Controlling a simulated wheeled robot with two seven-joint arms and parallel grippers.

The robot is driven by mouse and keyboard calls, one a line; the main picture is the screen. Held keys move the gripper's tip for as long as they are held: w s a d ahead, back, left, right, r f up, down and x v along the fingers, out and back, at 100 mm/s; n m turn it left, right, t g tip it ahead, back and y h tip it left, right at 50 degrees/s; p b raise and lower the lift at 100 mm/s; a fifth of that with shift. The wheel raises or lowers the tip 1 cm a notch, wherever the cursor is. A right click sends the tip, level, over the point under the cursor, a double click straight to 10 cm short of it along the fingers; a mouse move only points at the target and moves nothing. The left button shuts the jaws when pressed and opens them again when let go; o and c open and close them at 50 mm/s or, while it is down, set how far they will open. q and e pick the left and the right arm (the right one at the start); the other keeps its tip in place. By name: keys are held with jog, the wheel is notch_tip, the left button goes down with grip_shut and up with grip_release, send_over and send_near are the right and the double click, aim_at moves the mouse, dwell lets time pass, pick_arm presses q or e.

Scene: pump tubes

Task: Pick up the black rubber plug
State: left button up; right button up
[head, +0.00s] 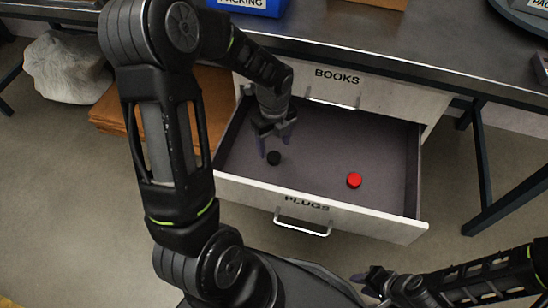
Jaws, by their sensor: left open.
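The black rubber plug (274,158) lies on the floor of the open drawer marked PLUGS (375,228), towards its left side. My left gripper (276,146) reaches down into the drawer with its fingers apart. Its fingertips are right by the plug, just above or beside it in the picture; I cannot tell the exact height gap. Nothing shows between the fingers. My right gripper (370,281) is low at the right, outside and in front of the drawer; its finger opening is not clear.
A red plug (354,180) lies in the same drawer, to the right. The drawer walls surround the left gripper, and a closed BOOKS drawer (350,92) is above under the dark table (400,55). A blue bin (245,5) stands on the table.

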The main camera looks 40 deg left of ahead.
aim_at(274, 156)
pick_arm(q)
notch_tip(274, 156, down, 5)
jog(key=shift+f+b, duration=0.15)
jog(key=shift+b, duration=0.9)
grip_shut()
